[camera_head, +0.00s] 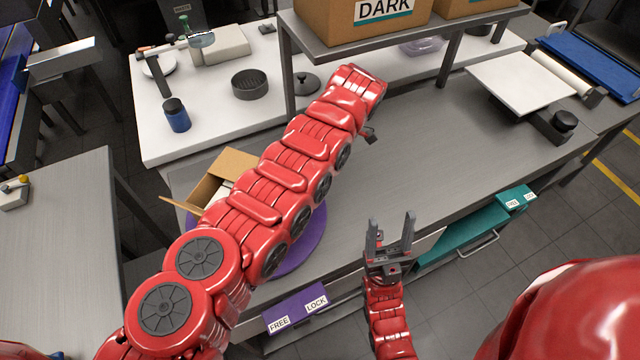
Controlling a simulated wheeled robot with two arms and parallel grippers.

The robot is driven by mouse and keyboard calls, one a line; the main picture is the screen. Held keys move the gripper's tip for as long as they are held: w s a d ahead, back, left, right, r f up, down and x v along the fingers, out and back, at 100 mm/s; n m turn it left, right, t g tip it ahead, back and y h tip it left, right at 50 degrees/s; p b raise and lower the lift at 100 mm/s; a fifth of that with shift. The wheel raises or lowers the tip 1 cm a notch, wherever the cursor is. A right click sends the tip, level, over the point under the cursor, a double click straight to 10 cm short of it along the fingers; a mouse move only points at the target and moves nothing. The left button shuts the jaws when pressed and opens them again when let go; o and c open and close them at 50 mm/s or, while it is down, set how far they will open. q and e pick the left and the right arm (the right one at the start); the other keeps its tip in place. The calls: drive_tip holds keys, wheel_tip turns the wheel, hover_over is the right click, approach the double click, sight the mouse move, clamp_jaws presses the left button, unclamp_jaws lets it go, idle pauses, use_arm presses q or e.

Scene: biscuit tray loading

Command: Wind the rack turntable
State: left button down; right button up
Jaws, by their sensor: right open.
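A purple round disc (312,236), which looks like the turntable, lies on the grey bench, largely hidden behind my left arm. An open cardboard box (228,166) stands at the disc's far left side. A purple panel (296,312) with FREE and LOCK labels is on the bench front below the disc. My left arm reaches across above the disc; only a dark bit of its gripper (370,136) shows past the wrist, so its jaws are hidden. My right gripper (391,222) is open and empty at the bench's front edge, right of the disc, fingers pointing up the picture.
A teal unit (470,232) with FREE and LOCK labels and a handle is on the bench front at right. A raised shelf (335,45) carries boxes, one marked DARK. A white board (520,82) lies at the right. The bench middle (430,125) is clear.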

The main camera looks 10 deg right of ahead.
use_arm(q)
drive_tip(key=shift+w+f+b, duration=0.1)
drive_tip(key=shift+w+b, duration=0.25)
drive_tip(key=shift+b, duration=0.45)
drive_tip(key=shift+a, duration=0.1)
drive_tip(key=c, duration=0.6)
unclamp_jaws()
drive_tip(key=shift+n, duration=0.3)
